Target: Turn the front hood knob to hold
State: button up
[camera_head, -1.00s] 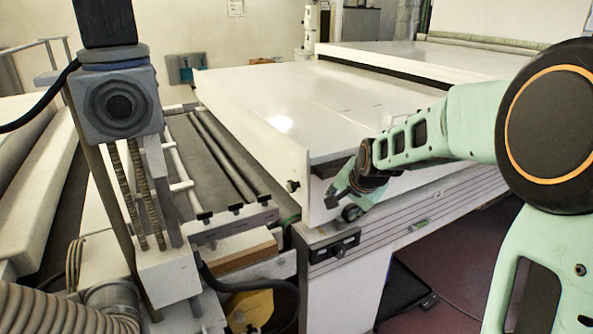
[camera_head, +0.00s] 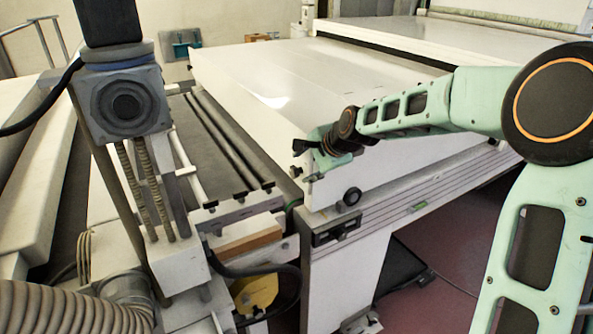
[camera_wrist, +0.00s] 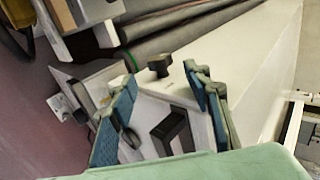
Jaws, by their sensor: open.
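The hood is a long white box (camera_head: 265,105). A small black knob (camera_head: 296,172) sits on its left face near the front corner. In the wrist view a black lobed knob (camera_wrist: 159,66), apparently the same one, stands on a white face just beyond my fingertips. I cannot tell from markings which setting either knob is at. My gripper (camera_head: 306,161) is open and empty at the front corner, close to the left-face knob. Its blue fingers (camera_wrist: 161,78) point toward that knob from either side, apparently without touching it.
A roller conveyor (camera_head: 222,140) runs along the hood's left side. A grey motor unit on a post (camera_head: 122,105) stands at the left. A black rectangular fitting (camera_wrist: 172,134) lies between my fingers' bases in the wrist view. A ribbed hose (camera_head: 70,308) is at lower left.

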aim_at(297, 171)
jog(key=shift+x, duration=3.15)
jog(key=shift+c, duration=0.4)
jog(key=c, duration=1.1)
jog(key=shift+f, duration=0.1)
